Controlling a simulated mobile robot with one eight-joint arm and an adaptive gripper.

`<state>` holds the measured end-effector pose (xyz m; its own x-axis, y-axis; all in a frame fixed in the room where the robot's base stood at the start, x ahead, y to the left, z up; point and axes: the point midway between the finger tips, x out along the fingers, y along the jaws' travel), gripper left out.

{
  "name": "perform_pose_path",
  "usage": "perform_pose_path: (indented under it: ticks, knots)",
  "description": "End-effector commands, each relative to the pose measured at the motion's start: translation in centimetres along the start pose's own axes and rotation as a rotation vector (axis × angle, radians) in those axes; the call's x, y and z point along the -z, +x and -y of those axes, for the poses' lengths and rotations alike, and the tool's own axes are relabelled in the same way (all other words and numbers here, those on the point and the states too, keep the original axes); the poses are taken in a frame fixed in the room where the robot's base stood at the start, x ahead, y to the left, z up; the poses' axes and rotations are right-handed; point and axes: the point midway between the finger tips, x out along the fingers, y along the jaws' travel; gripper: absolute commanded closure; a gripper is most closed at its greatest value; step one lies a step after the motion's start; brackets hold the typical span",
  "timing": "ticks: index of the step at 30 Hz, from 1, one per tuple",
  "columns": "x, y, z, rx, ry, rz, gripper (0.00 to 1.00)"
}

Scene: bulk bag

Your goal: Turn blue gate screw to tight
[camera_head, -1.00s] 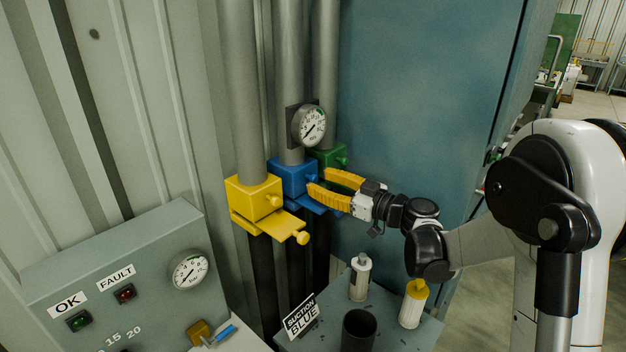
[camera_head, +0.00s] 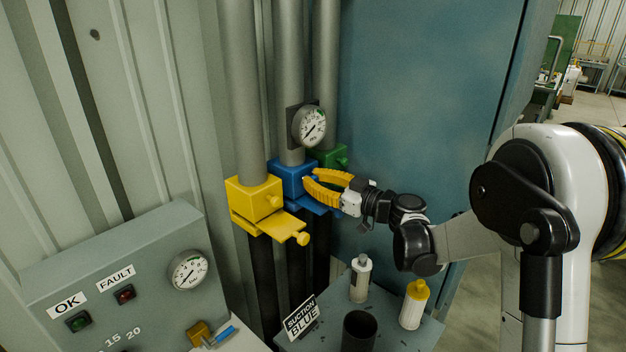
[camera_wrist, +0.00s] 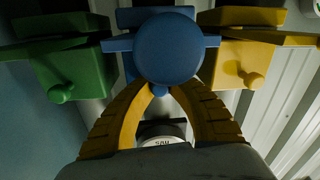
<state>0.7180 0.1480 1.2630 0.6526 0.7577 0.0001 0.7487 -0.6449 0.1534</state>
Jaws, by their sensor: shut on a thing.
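The blue gate block (camera_head: 290,175) sits on the middle pipe, between the yellow and green ones. My gripper (camera_head: 311,180) has yellow ribbed fingers and reaches the blue block's front from the right. In the wrist view its fingertips (camera_wrist: 158,90) meet on the small blue gate screw (camera_wrist: 158,88), which is mostly hidden between them. The large round blue knob (camera_wrist: 168,48) of the slide plate stands in front of the block there and covers much of it. How far the screw is turned cannot be seen.
The yellow gate block (camera_head: 254,196) is close on the left, with its slide plate and knob sticking out. The green gate block (camera_head: 331,157) is close behind. A pressure gauge (camera_head: 310,127) hangs just above. A white bottle (camera_head: 361,278) and a yellow-capped bottle (camera_head: 413,304) stand below my arm.

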Motion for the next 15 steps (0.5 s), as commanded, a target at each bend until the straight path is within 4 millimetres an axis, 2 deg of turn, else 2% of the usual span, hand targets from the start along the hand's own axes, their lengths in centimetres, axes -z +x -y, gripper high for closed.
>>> perform_pose_path:
  ticks: [8,15]
  knots:
    - [-0.13,-0.03,-0.01,-0.001,0.079,-0.006,1.0]
    - [-0.21,-0.02,-0.03,-0.003,0.256,-0.018,1.0]
